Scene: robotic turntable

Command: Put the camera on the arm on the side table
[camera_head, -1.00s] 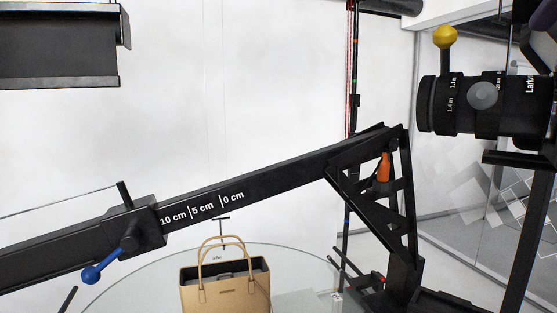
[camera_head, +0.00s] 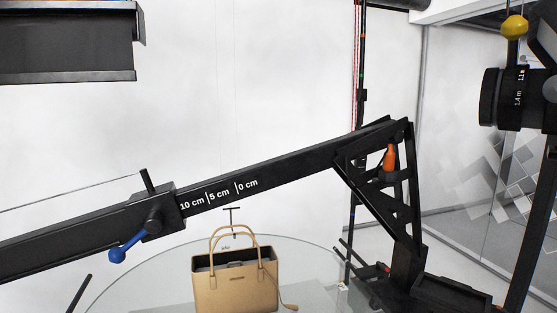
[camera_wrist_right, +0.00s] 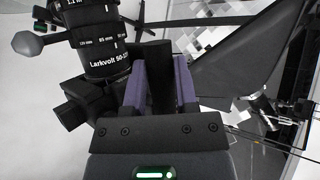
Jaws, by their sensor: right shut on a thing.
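The camera shows by its black lens (camera_head: 505,98) with a yellow-topped knob at the right edge of the head view, cut off by the frame. In the right wrist view its lens (camera_wrist_right: 97,40), with white lettering, is at upper left. My right gripper (camera_wrist_right: 160,75) is shut on a black upright part just beside the lens, apparently part of the camera. The long black arm (camera_head: 300,172) with centimetre marks slopes across the head view, and the lens is apart from it, to its right. My left gripper is not in view. I cannot make out the side table.
A round glass table (camera_head: 150,270) with a tan handbag (camera_head: 235,288) on it stands below the arm. A black panel (camera_head: 65,45) hangs at upper left. A thin pole (camera_head: 362,80) stands behind the arm's end. A large dark panel (camera_wrist_right: 245,60) is right of my right gripper.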

